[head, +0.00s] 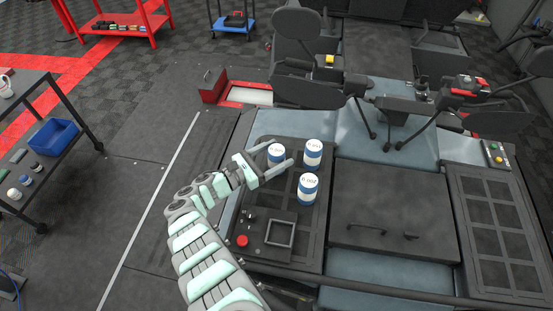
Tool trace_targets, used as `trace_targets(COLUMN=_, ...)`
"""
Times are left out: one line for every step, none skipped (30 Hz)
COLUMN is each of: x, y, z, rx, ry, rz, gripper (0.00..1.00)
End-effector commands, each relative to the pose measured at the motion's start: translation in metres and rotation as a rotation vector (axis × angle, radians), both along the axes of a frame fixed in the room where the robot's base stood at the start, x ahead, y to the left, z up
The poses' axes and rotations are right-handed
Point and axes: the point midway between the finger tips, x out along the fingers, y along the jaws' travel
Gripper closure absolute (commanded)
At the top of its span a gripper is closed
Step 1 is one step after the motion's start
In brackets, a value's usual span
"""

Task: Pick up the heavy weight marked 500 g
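Three white-and-blue cylindrical weights stand upright on a dark panel. One is at the left (276,150), one at the upper right (314,147) and one at the lower right (308,182). Each carries printed marking on its side, too small to read surely, so I cannot tell which is the 500 g one. My gripper (279,154) is open, its two fingers reaching to either side of the left weight. The near finger hides part of that weight's lower side. I cannot tell whether the fingers touch it.
A square frame (280,232) and a red button (242,241) sit on the panel in front of the weights. A black flat cover with handles (385,205) lies to the right. A cart with a blue bin (54,136) stands at the left.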

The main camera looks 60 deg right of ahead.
Motion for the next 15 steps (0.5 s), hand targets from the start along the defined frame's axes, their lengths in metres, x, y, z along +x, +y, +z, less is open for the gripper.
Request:
trace_targets(x=-0.0001, y=0.0, z=-0.0001, rx=0.0, ry=0.0, rz=0.0, gripper=0.3)
trace_targets(x=-0.0002, y=0.0, z=-0.0001, rx=0.0, ry=0.0, rz=-0.001, gripper=0.32)
trace_targets(x=-0.0002, y=0.0, z=-0.0001, rx=0.0, ry=0.0, rz=-0.001, gripper=0.36)
trace_targets(x=-0.0002, y=0.0001, z=-0.0001, rx=0.0, ry=0.0, rz=-0.001, gripper=0.38)
trace_targets(x=-0.0003, y=0.0002, z=-0.0002, rx=0.0, ry=0.0, rz=-0.001, gripper=0.41)
trace_targets(x=-0.0003, y=0.0002, z=-0.0001, rx=0.0, ry=0.0, rz=-0.001, gripper=0.44)
trace_targets(x=-0.0003, y=0.0002, z=-0.0001, rx=0.0, ry=0.0, rz=-0.001, gripper=0.46)
trace_targets(x=-0.0003, y=0.0002, z=-0.0001, rx=0.0, ry=0.0, rz=-0.001, gripper=0.49)
trace_targets(x=-0.0002, y=0.0002, z=-0.0002, rx=0.0, ry=0.0, rz=-0.001, gripper=0.52)
trace_targets(x=-0.0002, y=0.0002, z=-0.0002, rx=0.0, ry=0.0, rz=-0.001, gripper=0.55)
trace_targets(x=-0.0002, y=0.0002, z=-0.0002, rx=0.0, ry=0.0, rz=-0.001, gripper=0.57)
trace_targets(x=-0.0002, y=0.0002, z=-0.0002, rx=0.0, ry=0.0, rz=-0.001, gripper=0.6)
trace_targets(x=-0.0002, y=0.0002, z=-0.0002, rx=0.0, ry=0.0, rz=-0.001, gripper=0.63)
trace_targets(x=-0.0002, y=0.0002, z=-0.0002, rx=0.0, ry=0.0, rz=-0.001, gripper=0.65)
trace_targets(x=-0.0003, y=0.0003, z=-0.0002, rx=0.0, ry=0.0, rz=-0.001, gripper=0.68)
